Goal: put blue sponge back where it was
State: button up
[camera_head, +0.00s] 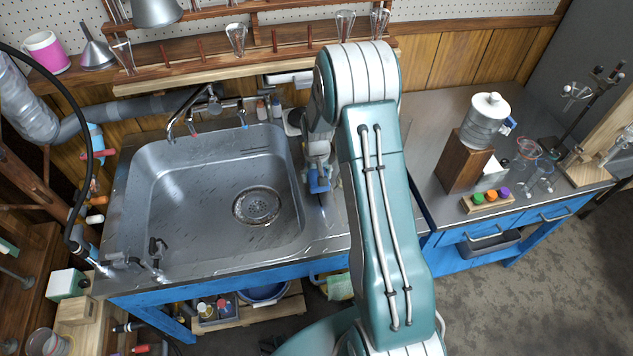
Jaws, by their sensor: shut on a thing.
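My gripper (319,172) points down beside the right rim of the steel sink (215,200), partly covered by my own arm. It is shut on a small blue thing, which looks like the blue sponge (319,186). The sponge shows just below the jaws, over or close to the counter strip right of the basin. I cannot tell whether it touches the counter.
A wooden rack (200,65) with glassware hangs above. A water dispenser (487,122) on a wooden block stands on the right counter. My arm hides part of the counter.

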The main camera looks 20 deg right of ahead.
aim_at(316, 182)
jog(key=shift+w+f, duration=0.15)
jog(key=shift+f, duration=1.55)
jog(key=o, duration=0.9)
jog(key=shift+f, duration=0.1)
